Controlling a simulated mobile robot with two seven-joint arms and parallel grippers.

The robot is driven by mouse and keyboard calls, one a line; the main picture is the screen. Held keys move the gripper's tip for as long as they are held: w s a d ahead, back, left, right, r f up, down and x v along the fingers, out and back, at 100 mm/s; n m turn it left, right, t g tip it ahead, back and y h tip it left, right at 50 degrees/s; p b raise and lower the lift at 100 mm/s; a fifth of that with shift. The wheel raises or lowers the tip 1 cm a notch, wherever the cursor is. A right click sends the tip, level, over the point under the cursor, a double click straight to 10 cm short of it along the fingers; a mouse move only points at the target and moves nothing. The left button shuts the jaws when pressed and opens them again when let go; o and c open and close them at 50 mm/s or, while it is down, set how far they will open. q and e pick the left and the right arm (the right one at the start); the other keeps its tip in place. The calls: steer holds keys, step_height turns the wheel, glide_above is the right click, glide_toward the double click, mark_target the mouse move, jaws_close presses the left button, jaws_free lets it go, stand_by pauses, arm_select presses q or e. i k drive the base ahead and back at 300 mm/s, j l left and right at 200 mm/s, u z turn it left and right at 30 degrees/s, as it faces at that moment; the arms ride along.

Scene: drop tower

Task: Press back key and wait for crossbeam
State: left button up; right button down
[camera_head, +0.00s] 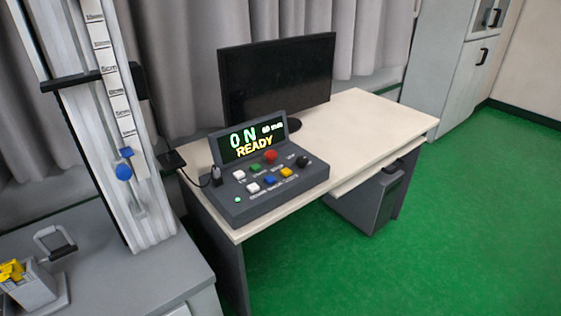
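A dark grey control box (285,196) stands on the desk. Its display (252,140) reads ON and READY, with a small figure in mm. Its keys include a red button (270,156), a green key (255,168), a blue key (269,180), a yellow key (286,172), a black knob (303,161) and white keys (253,188). The key labels are too small to read, so I cannot tell which is the back key. The drop tower (112,130) stands at left with a cm scale, a dark horizontal bar (70,82) and a blue knob (123,172). Neither gripper is in view.
A black monitor (277,75) stands behind the control box on the desk (370,120). A grey bench (130,285) carries a small holder with a yellow part (12,271) at lower left. A dark computer case (372,203) is under the desk. Green floor (450,220) is clear at right.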

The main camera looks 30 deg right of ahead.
mark_target(270, 180)
steer(key=i+l+z, duration=0.15)
steer(key=i, duration=0.3)
steer(key=i+l+z, duration=0.1)
steer(key=i, duration=0.35)
steer(key=l, duration=0.1)
